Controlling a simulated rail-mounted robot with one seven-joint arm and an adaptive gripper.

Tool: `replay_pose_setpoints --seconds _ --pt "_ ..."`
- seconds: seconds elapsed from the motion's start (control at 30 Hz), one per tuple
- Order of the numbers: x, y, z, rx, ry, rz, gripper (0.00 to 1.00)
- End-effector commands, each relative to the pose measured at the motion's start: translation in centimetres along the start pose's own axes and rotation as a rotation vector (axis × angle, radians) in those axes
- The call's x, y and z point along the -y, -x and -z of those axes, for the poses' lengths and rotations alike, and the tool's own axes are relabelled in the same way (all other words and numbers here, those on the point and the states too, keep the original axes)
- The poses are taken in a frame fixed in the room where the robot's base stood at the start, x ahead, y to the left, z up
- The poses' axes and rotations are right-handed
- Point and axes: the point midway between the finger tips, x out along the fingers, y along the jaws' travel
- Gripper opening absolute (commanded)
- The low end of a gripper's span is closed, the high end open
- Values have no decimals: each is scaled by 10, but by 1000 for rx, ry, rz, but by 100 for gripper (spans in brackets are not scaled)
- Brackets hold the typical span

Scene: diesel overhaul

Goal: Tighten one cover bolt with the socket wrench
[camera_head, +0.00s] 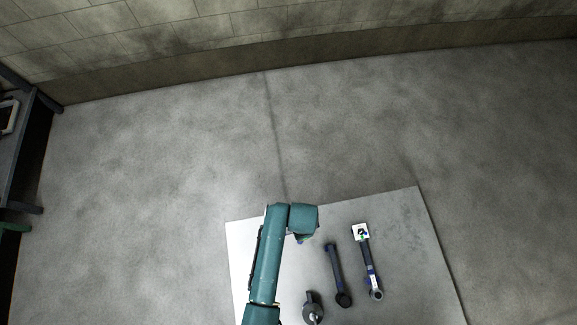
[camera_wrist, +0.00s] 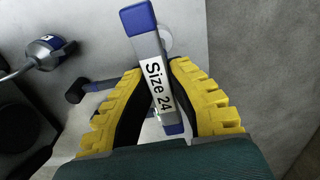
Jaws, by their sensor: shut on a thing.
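My gripper (camera_wrist: 158,72) shows yellow, ridged fingers in the wrist view. They are shut on the socket wrench (camera_wrist: 155,60), one finger on each side of its handle. The handle has blue ends and a white label reading "Size 24". The wrench's socket end cannot be made out. No cover bolt can be made out in either view.
Two dark, long-handled tools lie right of my arm: one plain (camera_head: 335,268), one with a white tag (camera_head: 368,262). A dark rounded tool (camera_head: 312,305) is at the bottom edge. A silver-shafted tool (camera_wrist: 45,50) is left in the wrist view. Beyond the panel, the concrete floor is clear.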

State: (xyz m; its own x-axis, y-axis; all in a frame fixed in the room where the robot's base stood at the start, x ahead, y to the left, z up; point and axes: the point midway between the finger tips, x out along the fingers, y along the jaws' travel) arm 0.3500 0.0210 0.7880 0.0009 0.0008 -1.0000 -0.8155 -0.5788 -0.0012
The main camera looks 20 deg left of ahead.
Motion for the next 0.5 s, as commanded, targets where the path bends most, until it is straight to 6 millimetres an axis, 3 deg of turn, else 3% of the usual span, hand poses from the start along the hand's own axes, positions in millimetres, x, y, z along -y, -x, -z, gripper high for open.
replay_pose_setpoints --seconds 0.03,0.33,0.5 --pt "-10 20 3 0 -19 -1 0" --pt "-22 36 9 -1 -52 3 0" --pt "-22 69 9 -2 -51 4 0"
